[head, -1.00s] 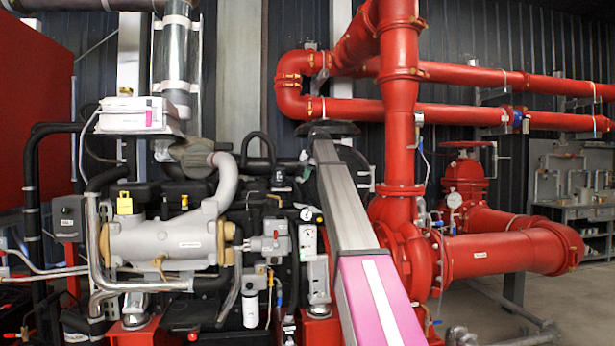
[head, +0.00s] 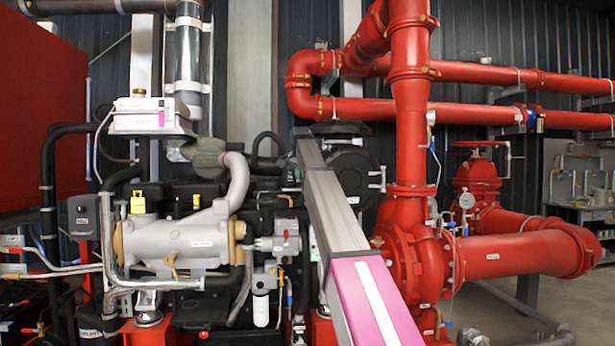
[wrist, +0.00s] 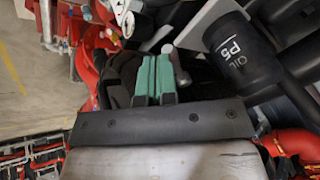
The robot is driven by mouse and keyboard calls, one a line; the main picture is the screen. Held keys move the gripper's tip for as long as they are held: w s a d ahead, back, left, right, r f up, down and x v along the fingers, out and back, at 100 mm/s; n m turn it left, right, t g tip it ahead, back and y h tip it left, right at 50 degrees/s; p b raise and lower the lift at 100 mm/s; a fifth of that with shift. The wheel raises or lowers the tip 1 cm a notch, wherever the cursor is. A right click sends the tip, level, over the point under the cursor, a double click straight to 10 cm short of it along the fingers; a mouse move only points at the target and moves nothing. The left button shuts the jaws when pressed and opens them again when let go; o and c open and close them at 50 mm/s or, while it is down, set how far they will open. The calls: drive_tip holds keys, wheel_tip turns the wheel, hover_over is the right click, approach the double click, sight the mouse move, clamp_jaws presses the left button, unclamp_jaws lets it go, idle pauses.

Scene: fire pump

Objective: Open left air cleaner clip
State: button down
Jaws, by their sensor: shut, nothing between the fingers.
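The air cleaner appears to be the large black round housing (head: 352,172) behind my arm in the head view. A dark cylinder with white lettering (wrist: 236,50) fills the upper right of the wrist view; I cannot tell whether it is the same part. My gripper (wrist: 155,60) shows in the wrist view as two green fingers side by side, shut with nothing between them. A small grey rod with a round end lies just right of the fingertips; I cannot tell whether they touch. I cannot make out the left clip in either view. My arm hides part of the housing.
The engine with its grey cylinder (head: 178,240) stands left of my arm. The red pump (head: 410,262) and red pipes (head: 515,255) stand close on the right. A pale floor (wrist: 35,75) is open at the left of the wrist view.

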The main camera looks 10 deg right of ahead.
drive_tip(key=shift+w+a+m+h, duration=0.5)
drive_tip(key=shift+a+m, duration=0.3)
drive_tip(key=shift+m, duration=0.1)
drive_tip(key=shift+d, duration=0.1)
